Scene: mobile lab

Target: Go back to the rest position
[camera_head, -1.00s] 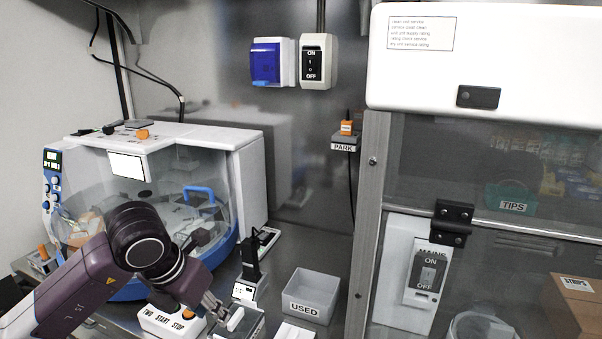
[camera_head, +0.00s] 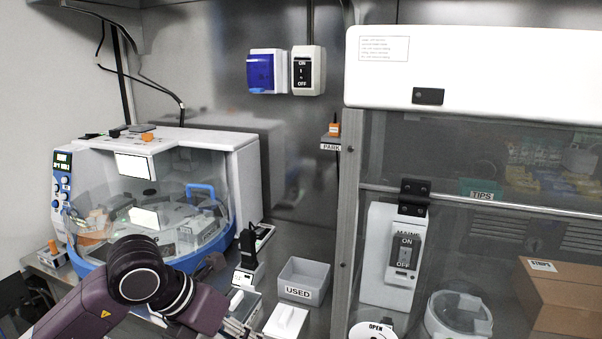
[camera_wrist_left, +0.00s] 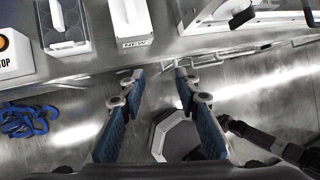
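My left gripper (camera_head: 236,328) is at the bottom edge of the head view, in front of the worktop, with its tips partly cut off. In the left wrist view my left gripper (camera_wrist_left: 160,76) is open, its two blue-padded fingers apart with nothing between them. It is short of the worktop's edge, over the metal floor. My right gripper is in neither view.
A domed machine (camera_head: 150,190) stands at the left of the worktop. A grey USED bin (camera_head: 303,282) and a white-lidded box (camera_head: 286,321) are near my left gripper. A glass-fronted cabinet (camera_head: 470,150) fills the right. Blue loops (camera_wrist_left: 25,120) lie left in the wrist view.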

